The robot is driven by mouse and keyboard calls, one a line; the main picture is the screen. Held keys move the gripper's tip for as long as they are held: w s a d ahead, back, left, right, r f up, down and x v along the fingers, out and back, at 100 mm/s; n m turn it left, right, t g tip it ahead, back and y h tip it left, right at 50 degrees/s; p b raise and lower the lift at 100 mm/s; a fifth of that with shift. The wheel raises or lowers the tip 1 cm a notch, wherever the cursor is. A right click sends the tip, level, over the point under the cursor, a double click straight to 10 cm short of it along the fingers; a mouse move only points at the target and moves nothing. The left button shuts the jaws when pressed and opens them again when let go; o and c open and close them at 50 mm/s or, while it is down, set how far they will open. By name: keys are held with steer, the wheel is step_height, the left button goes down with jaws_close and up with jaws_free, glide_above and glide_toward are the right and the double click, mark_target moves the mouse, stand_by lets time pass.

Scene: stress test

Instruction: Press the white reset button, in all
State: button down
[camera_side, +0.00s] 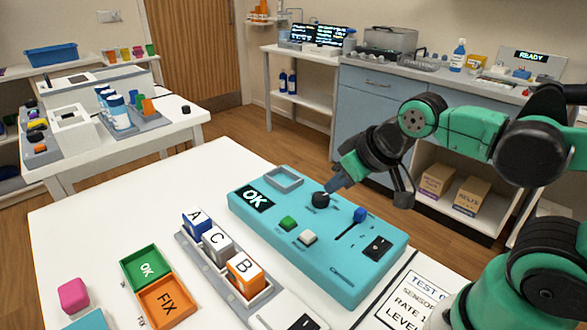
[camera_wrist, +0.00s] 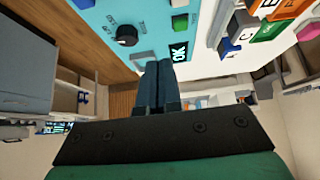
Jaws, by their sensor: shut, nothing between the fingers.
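The white button (camera_side: 308,238) is on the front half of the teal control box (camera_side: 262,222), just right of the green button (camera_side: 287,222). In the wrist view the white button (camera_wrist: 179,3) is cut off at the top edge, above the green button (camera_wrist: 180,20). My gripper (camera_side: 334,187) is shut and empty. In the side view its tips are close to the black knob (camera_side: 320,201); whether they touch it I cannot tell. In the wrist view my gripper (camera_wrist: 159,66) points over the box, with the knob (camera_wrist: 126,35) up and left.
The box has an OK display (camera_side: 255,199), a blue slider (camera_side: 360,215) and a black switch (camera_side: 377,248). A grey rack (camera_side: 190,242) of lettered blocks stands in front of the box. Green and orange trays (camera_side: 165,302) lie left. The table's left rear is clear.

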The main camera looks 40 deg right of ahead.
mark_target(308, 234)
steer(key=w+a+r+g, duration=0.2)
steer(key=a+r+g, duration=0.1)
steer(key=r+g, duration=0.3)
steer(key=shift+w+g, duration=0.35)
steer(key=shift+g, duration=0.25)
steer(key=shift+a, duration=0.1)
step_height(308, 234, down, 14)
steer(key=shift+r, duration=0.1)
stand_by(0.4)
steer(key=shift+f, duration=1)
steer(key=shift+r, duration=0.1)
step_height(308, 234, up, 14)
stand_by(0.4)
